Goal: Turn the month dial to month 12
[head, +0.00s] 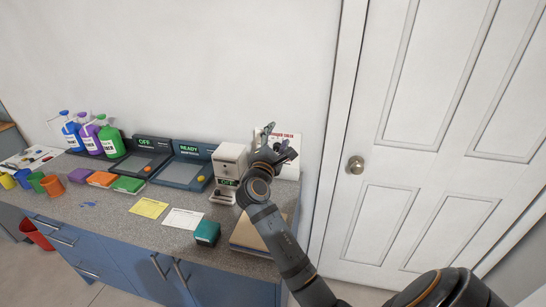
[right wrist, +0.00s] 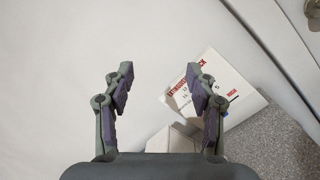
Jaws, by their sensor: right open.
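A white card or board (head: 291,136) with red lettering stands at the back right of the counter, against the wall. It also shows in the right wrist view (right wrist: 240,98), tilted, with small dark marks on its face. I cannot make out the month dial or its setting; my gripper covers part of the board. My right gripper (head: 277,142) is raised in front of the board. In the right wrist view its two fingers (right wrist: 160,72) are apart with nothing between them. My left gripper is not in view.
A white box-shaped device (head: 230,160) stands just left of my right gripper. Two dark stations (head: 186,172) and several bottles (head: 108,140) stand farther left. A teal box (head: 207,233) and a tan board (head: 246,236) lie near the counter's front. A door (head: 440,120) is at right.

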